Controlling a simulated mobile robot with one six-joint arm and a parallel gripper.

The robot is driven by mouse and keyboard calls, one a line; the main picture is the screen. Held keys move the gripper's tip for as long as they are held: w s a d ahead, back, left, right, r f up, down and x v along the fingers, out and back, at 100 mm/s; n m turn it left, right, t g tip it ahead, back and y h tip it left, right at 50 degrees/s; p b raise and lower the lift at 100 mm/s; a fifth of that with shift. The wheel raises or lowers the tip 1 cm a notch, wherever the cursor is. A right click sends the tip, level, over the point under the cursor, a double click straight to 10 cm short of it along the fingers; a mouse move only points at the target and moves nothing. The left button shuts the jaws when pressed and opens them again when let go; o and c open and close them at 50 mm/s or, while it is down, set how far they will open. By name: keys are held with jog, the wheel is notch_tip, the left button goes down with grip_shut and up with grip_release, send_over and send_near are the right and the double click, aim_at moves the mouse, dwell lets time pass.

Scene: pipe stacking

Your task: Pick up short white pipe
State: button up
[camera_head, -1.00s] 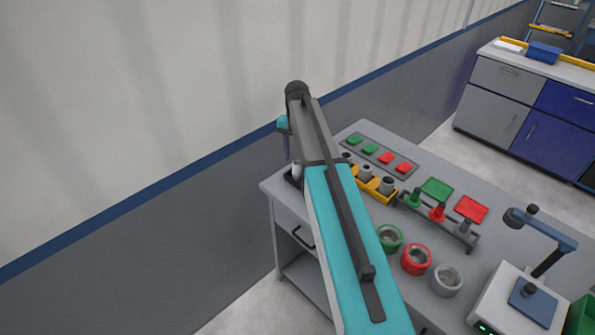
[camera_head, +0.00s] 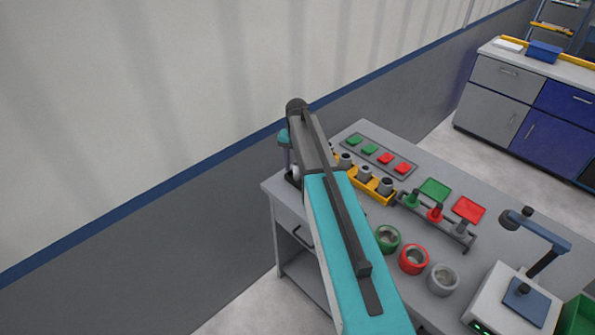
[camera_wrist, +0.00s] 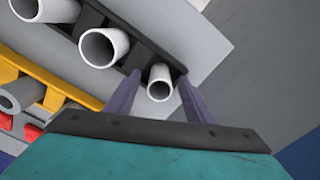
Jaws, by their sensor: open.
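The short white pipe (camera_wrist: 159,88) stands at the right end of a black rack (camera_wrist: 136,58) in the wrist view, its open round end facing the camera. My gripper (camera_wrist: 159,87) is open, with one purple finger on each side of this pipe. I cannot tell whether the fingers touch it. Larger white pipes (camera_wrist: 103,47) sit further left in the same rack. In the head view my arm hides most of the black rack, and only a bit of white pipe (camera_head: 296,173) shows beside it.
A yellow rack (camera_head: 377,188) with grey pipes stands close to the black rack. Green and red cups (camera_head: 413,259), a holder with coloured pegs (camera_head: 436,213) and a white device (camera_head: 513,305) occupy the grey table (camera_head: 330,152). A wall runs behind it.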

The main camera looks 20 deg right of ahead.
dwell(0.4)
jog(key=c, duration=1.1)
jog(key=shift+r, duration=0.25)
jog(key=shift+c, duration=0.2)
jog(key=shift+r+b, duration=0.9)
jog(key=shift+r, duration=0.3)
jog(key=shift+s+r, duration=0.1)
jog(key=shift+r, duration=0.2)
jog(key=s+a+b, duration=0.2)
jog(key=s, duration=0.5)
jog(key=s+a+r+b, duration=0.1)
jog(key=s+a+b, duration=0.1)
jog(key=s, duration=0.6)
jog(key=shift+s+r+b, duration=0.15)
jog(key=shift+r+b, duration=0.1)
jog(key=shift+b, duration=0.15)
